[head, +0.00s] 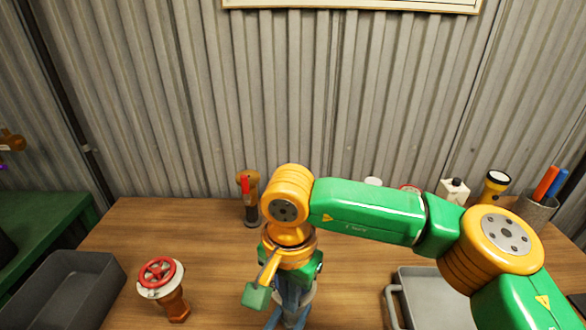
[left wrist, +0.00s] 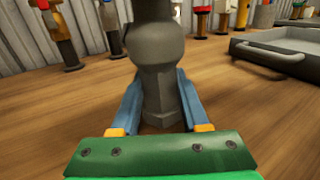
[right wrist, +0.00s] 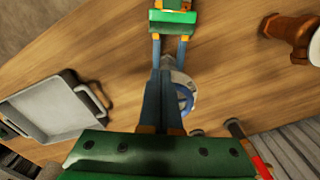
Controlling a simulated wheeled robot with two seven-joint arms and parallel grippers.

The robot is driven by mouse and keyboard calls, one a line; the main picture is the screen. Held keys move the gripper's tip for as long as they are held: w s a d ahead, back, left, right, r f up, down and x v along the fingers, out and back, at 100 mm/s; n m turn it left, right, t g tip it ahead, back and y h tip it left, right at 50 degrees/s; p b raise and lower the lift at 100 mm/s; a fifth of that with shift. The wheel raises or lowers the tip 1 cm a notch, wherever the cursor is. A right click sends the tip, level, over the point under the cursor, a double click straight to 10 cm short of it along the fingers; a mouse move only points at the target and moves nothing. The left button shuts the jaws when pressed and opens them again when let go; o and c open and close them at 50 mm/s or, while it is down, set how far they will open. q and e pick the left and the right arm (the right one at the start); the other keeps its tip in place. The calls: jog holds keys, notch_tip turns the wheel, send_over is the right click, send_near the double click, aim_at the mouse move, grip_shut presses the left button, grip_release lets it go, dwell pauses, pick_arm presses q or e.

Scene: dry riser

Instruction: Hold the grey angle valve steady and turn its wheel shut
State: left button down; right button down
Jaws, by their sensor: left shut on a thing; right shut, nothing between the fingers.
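The grey angle valve (left wrist: 157,70) stands upright on the wooden table in the left wrist view; its top is cut off. My left gripper (left wrist: 156,82) is shut on its body, with a blue finger on each side. In the right wrist view the valve's blue wheel (right wrist: 187,99) shows with a pale flange beside it. My right gripper (right wrist: 164,76) is shut and empty, its fingers overlapping part of the wheel. I cannot tell whether they touch it. In the head view my right arm and gripper (head: 288,308) hide most of the valve.
A red-wheeled valve (head: 162,285) stands at the left, beside a dark grey bin (head: 68,285). A red-levered valve (head: 249,205) stands behind my right gripper. A grey tray (head: 392,300) lies at the right. A torch (head: 494,187) and pen cup (head: 537,212) stand at the back right.

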jog(key=shift+w, duration=0.25)
dwell(0.5)
jog(key=shift+a, duration=0.25)
jog(key=shift+w+a, duration=0.35)
jog(key=shift+a, duration=0.35)
jog(key=shift+w+a, duration=0.5)
jog(key=shift+a, duration=0.05)
jog(key=shift+w, duration=0.1)
dwell(0.3)
notch_tip(320, 180, up, 6)
jog(key=shift+s+a, duration=0.25)
jog(key=shift+a, duration=0.15)
